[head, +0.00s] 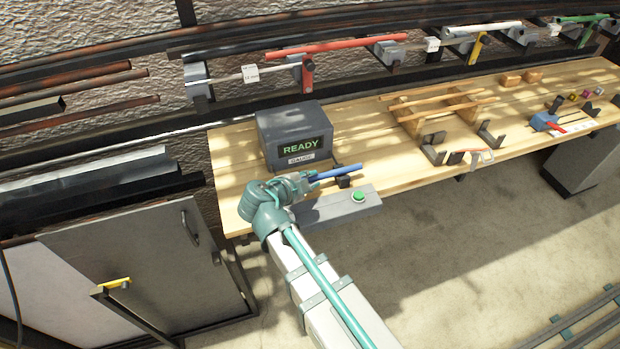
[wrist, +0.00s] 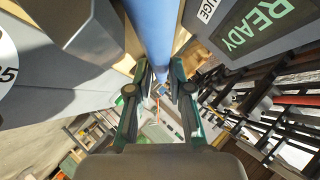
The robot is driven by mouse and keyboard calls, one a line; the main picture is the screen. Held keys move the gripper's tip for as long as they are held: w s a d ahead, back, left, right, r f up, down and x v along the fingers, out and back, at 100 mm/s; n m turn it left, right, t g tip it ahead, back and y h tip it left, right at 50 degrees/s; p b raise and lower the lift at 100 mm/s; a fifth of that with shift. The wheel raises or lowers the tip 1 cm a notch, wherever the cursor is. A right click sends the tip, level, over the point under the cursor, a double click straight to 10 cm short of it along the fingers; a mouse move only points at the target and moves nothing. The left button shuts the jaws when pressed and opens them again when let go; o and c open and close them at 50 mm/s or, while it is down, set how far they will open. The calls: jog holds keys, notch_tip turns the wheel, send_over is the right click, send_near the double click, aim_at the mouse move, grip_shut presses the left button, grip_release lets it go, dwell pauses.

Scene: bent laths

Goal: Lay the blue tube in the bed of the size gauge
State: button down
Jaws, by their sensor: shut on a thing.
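The blue tube (head: 336,172) is in my gripper (head: 308,180), sticking out to the right over the front of the size gauge. The size gauge (head: 268,140) is a dark grey box with a green READY display and a GAUGE label. A small dark support (head: 344,182) shows just below the tube; I cannot tell whether the tube touches it. In the wrist view, the blue tube (wrist: 152,32) runs up from between the fingers of my gripper (wrist: 160,80), with the READY panel (wrist: 258,25) to the right. My gripper and arm hide part of the bed.
A grey block with a green button (head: 359,196) lies along the front bench edge. A wooden rack (head: 440,105) and dark brackets (head: 434,150) stand to the right. A red tube (head: 335,46) lies on the wall rail. Bare bench (head: 385,160) shows right of the gauge.

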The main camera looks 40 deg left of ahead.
jog(key=shift+f+b, duration=0.2)
jog(key=shift+b, duration=0.15)
jog(key=c, duration=1.1)
grip_release()
jog(key=shift+o, duration=0.2)
jog(key=shift+r, duration=0.15)
jog(key=shift+r+p, duration=0.15)
jog(key=shift+p, duration=0.3)
jog(key=b+v, duration=0.3)
jog(key=v, duration=0.9)
